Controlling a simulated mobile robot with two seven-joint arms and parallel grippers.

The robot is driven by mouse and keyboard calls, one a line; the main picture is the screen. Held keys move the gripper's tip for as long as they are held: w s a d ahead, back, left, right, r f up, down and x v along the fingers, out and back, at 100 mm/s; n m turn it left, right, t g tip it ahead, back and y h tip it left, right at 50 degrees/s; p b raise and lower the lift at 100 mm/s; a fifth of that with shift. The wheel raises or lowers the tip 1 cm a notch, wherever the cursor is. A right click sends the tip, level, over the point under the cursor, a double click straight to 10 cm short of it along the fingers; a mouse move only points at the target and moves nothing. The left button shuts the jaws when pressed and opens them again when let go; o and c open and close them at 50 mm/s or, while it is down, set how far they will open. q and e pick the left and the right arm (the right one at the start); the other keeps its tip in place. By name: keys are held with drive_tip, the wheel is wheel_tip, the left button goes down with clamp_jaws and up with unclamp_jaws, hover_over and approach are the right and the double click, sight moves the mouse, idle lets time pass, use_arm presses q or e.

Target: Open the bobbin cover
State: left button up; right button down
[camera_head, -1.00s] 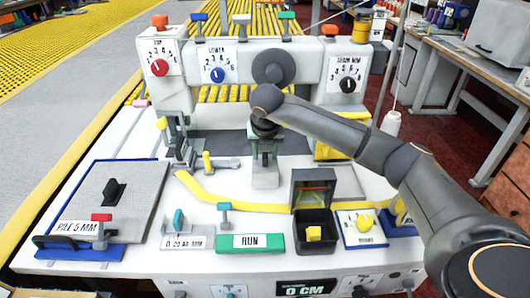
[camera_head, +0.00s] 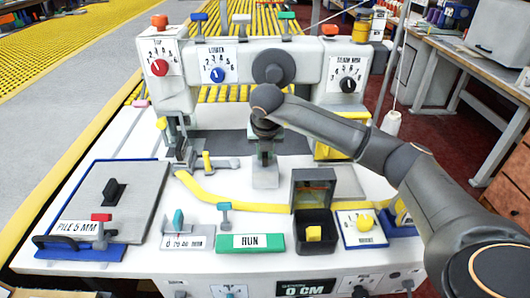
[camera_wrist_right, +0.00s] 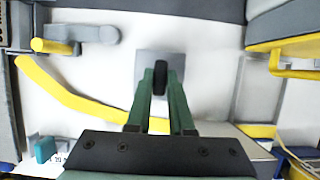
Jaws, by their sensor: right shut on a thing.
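A small grey square plate (camera_head: 265,178), which looks like the bobbin cover, lies on the white machine bed below the head. In the right wrist view the grey plate (camera_wrist_right: 148,60) has an upright black knob (camera_wrist_right: 160,76) on it. My right gripper (camera_head: 264,155) reaches down over the plate. In the right wrist view its two green fingers (camera_wrist_right: 160,80) are shut on the black knob, one on each side. The plate appears flat on the bed; any gap under it cannot be seen. My left gripper is not in view.
A yellow strip (camera_head: 240,206) curves across the bed in front of the plate. A black open-lidded box (camera_head: 315,220) holds a yellow block. The green RUN panel (camera_head: 250,243) and the PILE 5 MM board (camera_head: 130,190) stand nearer the front. The machine head (camera_head: 245,70) rises behind the arm.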

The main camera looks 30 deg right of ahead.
idle(0.6)
use_arm(q)
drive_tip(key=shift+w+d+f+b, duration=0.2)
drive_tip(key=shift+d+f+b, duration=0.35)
drive_tip(key=shift+b, duration=0.4)
use_arm(e)
drive_tip(key=s+d, duration=0.4)
drive_tip(key=d, duration=0.3)
drive_tip(key=shift+s+d, duration=0.25)
drive_tip(key=shift+s, duration=0.05)
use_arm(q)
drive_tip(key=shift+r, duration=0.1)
use_arm(e)
drive_tip(key=c, duration=0.8)
unclamp_jaws()
use_arm(q)
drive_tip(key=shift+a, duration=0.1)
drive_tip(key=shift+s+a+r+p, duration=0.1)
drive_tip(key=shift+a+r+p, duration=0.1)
drive_tip(key=shift+p, duration=0.2)
use_arm(e)
drive_tip(key=v, duration=1.2)
drive_tip(key=shift+r, duration=0.3)
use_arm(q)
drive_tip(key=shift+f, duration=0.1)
use_arm(e)
drive_tip(key=shift+s+a, duration=0.1)
